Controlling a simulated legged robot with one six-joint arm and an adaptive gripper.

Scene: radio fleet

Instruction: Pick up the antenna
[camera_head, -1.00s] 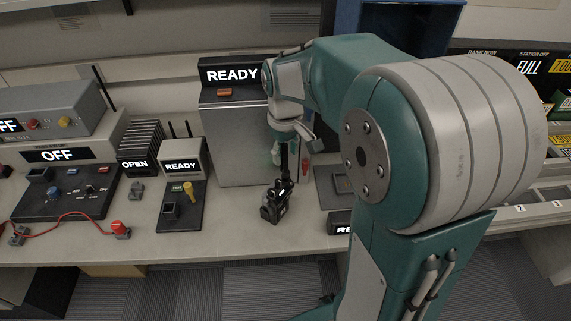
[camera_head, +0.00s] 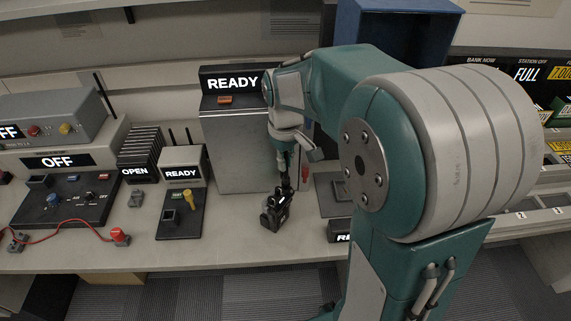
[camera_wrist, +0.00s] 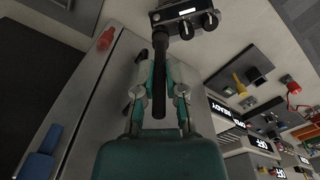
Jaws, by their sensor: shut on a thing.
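The antenna (camera_wrist: 160,60) is a slim black rod that rises from a small black radio with knobs (camera_wrist: 187,20). In the head view the radio (camera_head: 276,210) stands on the desk in front of a grey metal cabinet. My gripper (camera_wrist: 161,78) has one finger on each side of the antenna and is shut on it. The rod's free end extends back between the fingers toward my palm. In the head view my gripper (camera_head: 287,162) is above the radio, and its fingers are small and dark there.
The grey cabinet (camera_head: 245,150) with a READY sign stands close behind my gripper. A red object (camera_wrist: 106,38) is beside it. A small unit with a yellow knob (camera_head: 181,213) is to the left. Bare desk (camera_head: 228,240) lies between that unit and the radio.

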